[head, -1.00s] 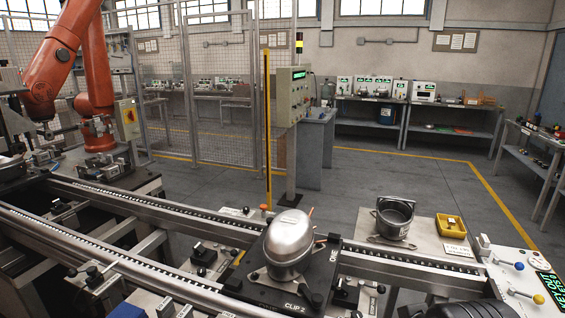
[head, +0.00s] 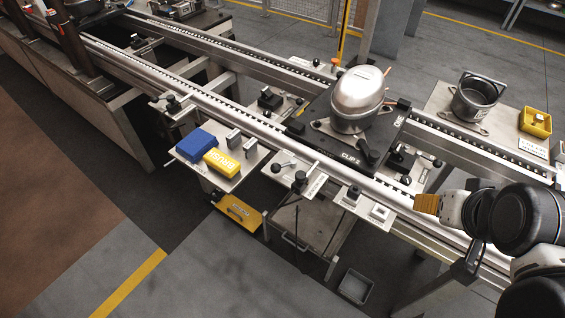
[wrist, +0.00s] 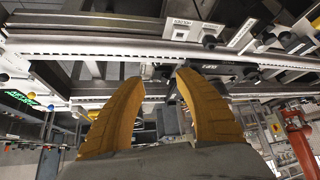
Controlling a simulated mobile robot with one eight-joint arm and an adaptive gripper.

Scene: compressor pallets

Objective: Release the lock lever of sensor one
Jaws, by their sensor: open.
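My gripper (head: 427,203) has yellow-orange fingers and hangs at the right, by the front rail of the conveyor. In the wrist view my gripper (wrist: 160,80) is open, with nothing between its fingers. A black-knobbed lever (head: 284,167) sits on a small plate on the front rail, left of my gripper. A similar black-knobbed device (head: 172,103) sits farther left on the rail. An orange-knobbed post (head: 335,64) stands on the far rail. I cannot read which one is sensor one. A silver compressor (head: 358,98) stands on a black pallet (head: 322,128) between the rails.
A side plate holds a blue block (head: 195,145) and a yellow block (head: 222,162). A grey bin (head: 355,286) is on the floor. The floor at the front left is clear.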

